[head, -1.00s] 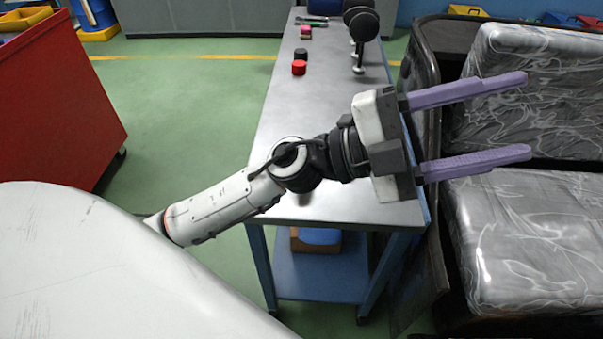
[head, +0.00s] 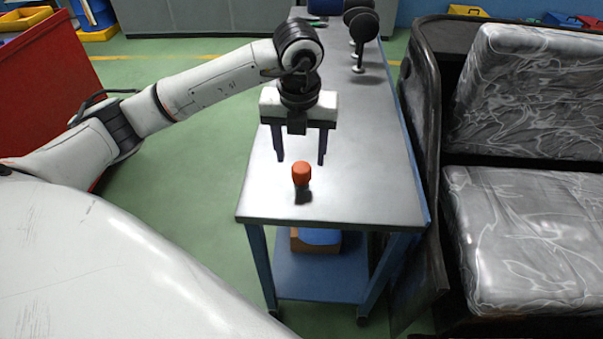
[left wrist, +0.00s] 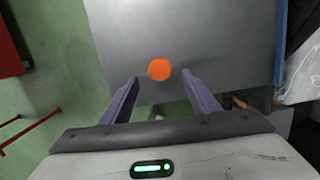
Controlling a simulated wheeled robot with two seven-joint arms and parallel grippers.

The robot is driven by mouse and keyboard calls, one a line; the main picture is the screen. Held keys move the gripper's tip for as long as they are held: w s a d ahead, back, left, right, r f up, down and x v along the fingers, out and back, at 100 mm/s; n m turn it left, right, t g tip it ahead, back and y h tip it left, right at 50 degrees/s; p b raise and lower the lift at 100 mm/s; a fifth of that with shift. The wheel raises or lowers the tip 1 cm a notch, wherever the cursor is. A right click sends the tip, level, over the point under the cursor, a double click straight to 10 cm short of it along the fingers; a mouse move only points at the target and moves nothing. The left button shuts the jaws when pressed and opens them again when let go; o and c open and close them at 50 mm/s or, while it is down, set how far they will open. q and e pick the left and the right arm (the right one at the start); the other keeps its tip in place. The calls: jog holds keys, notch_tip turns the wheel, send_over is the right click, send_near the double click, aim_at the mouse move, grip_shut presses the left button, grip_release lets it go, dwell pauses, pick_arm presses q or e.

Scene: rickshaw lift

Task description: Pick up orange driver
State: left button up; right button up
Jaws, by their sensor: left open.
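The orange driver (head: 302,174) stands upright on the grey tabletop near its front edge, orange end up and dark part below. In the left wrist view the orange driver (left wrist: 159,69) shows as a round orange top, just beyond the fingertips and roughly between them. My left gripper (head: 300,162) is open and empty, pointing down, a little behind and above the driver in the head view. Its two purple fingers also show in the left wrist view (left wrist: 162,80). My right gripper is not in view.
The workbench (head: 370,170) has free room around the driver. Dark round-headed objects (head: 362,28) stand at its far right. A rickshaw seat (head: 530,235) is close on the right, and a red cabinet (head: 45,75) stands at left.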

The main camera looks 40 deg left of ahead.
aim_at(302, 167)
pick_arm(q)
jog(key=shift+w+a+f+p, duration=0.1)
jog(key=shift+w+f+p, duration=0.1)
jog(key=shift+f, duration=0.9)
jog(key=shift+w+a+f+p, duration=0.1)
jog(key=shift+w+f, duration=0.1)
jog(key=shift+f, duration=0.95)
jog(key=shift+w+a+f+p, duration=0.1)
jog(key=shift+w+f, duration=0.1)
jog(key=shift+f, duration=0.9)
jog(key=c, duration=1.2)
